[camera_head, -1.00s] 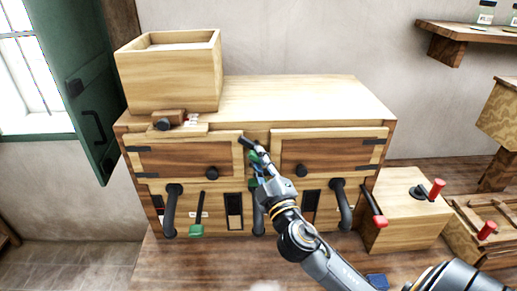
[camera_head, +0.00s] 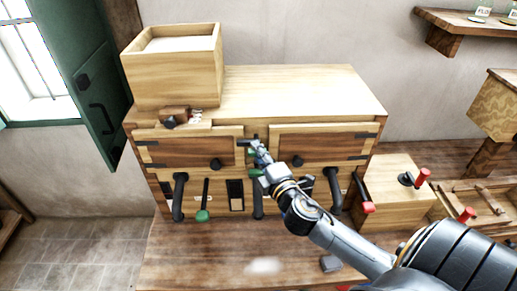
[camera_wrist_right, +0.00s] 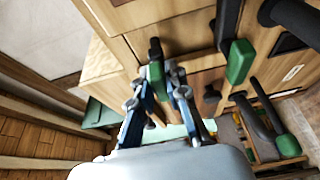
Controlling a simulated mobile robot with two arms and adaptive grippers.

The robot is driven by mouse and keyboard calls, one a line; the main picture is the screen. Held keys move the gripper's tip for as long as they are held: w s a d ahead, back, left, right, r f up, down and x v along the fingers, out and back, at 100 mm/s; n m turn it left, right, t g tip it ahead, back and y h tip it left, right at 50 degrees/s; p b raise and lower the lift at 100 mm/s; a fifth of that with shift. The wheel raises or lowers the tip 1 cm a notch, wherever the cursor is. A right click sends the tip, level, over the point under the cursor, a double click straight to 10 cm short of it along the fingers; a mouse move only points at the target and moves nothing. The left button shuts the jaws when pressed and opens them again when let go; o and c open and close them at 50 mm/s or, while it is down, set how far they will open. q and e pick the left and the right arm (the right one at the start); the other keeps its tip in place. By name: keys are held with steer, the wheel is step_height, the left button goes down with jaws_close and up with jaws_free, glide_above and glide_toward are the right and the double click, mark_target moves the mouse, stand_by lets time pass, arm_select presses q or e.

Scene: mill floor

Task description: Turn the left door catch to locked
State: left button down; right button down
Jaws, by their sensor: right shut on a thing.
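The wooden cabinet has a left door (camera_head: 185,151) and a right door (camera_head: 320,145), both lying flat with the front. At the left door's inner edge is a small dark catch (camera_head: 246,141), largely covered by my right gripper (camera_head: 257,156). In the right wrist view, a green grip with a dark end, which looks like the catch's handle (camera_wrist_right: 156,78), stands between the fingers of my right gripper (camera_wrist_right: 157,92), which are shut on it. A second green handle (camera_wrist_right: 239,62) is beside it, apart from the fingers. The catch's exact angle is hard to tell. My left gripper is out of view.
A wooden bin (camera_head: 172,65) stands on the cabinet top. Dark curved handles (camera_head: 179,198) and a green-tipped lever (camera_head: 203,214) stick out below the doors. A box with a red-handled crank (camera_head: 422,178) stands at the right. The bench front is mostly clear.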

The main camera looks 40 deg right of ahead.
stand_by(0.4)
steer(key=c, duration=1.3)
jaws_free()
steer(key=shift+c, duration=0.2)
steer(key=s+a, duration=0.2)
steer(key=s, duration=1)
steer(key=shift+w, duration=0.1)
